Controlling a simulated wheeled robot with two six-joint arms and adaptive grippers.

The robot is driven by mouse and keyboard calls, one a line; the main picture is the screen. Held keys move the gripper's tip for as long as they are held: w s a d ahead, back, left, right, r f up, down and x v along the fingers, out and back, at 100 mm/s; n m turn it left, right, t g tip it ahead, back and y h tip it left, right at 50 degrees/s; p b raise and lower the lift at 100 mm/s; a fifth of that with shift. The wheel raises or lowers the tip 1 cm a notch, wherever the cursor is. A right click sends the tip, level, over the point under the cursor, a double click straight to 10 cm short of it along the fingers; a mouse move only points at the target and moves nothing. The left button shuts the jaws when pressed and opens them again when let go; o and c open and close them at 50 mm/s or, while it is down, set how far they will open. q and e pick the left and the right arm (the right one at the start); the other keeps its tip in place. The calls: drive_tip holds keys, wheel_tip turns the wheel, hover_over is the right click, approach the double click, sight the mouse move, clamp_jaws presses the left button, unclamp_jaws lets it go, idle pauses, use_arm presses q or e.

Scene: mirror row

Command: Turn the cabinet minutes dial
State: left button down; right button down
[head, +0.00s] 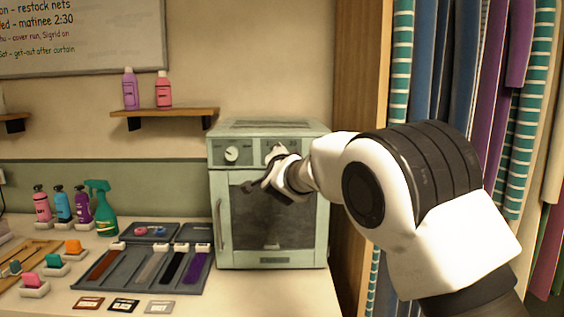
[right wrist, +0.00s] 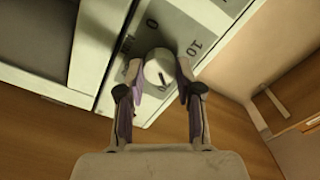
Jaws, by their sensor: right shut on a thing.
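The cabinet (head: 214,200) is a pale green box with a dark door window. It stands at the back of the counter. A white dial (head: 231,154) with a pointer is on the left of its top panel. A second dial is at the right of that panel, mostly hidden behind my right gripper in the head view. In the right wrist view this round white dial (right wrist: 157,73) has a dark pointer line, with 0 and 10 printed around it. My right gripper (right wrist: 159,77) is shut on it, one finger on each side. My left gripper is not in view.
A grey tray (head: 140,287) with coloured strips lies left of the cabinet. A green spray bottle (head: 101,210) and several small bottles stand behind it. A wooden shelf (head: 165,112) is above. Hanging fabrics (head: 430,60) fill the right side.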

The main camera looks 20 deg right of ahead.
drive_tip(key=shift+m, duration=0.3)
drive_tip(key=c, duration=0.8)
unclamp_jaws()
drive_tip(key=shift+o, duration=0.2)
drive_tip(key=shift+a, duration=0.1)
drive_tip(key=v, duration=1.1)
drive_tip(key=shift+s, duration=0.4)
drive_tip(key=shift+a+f, duration=0.1)
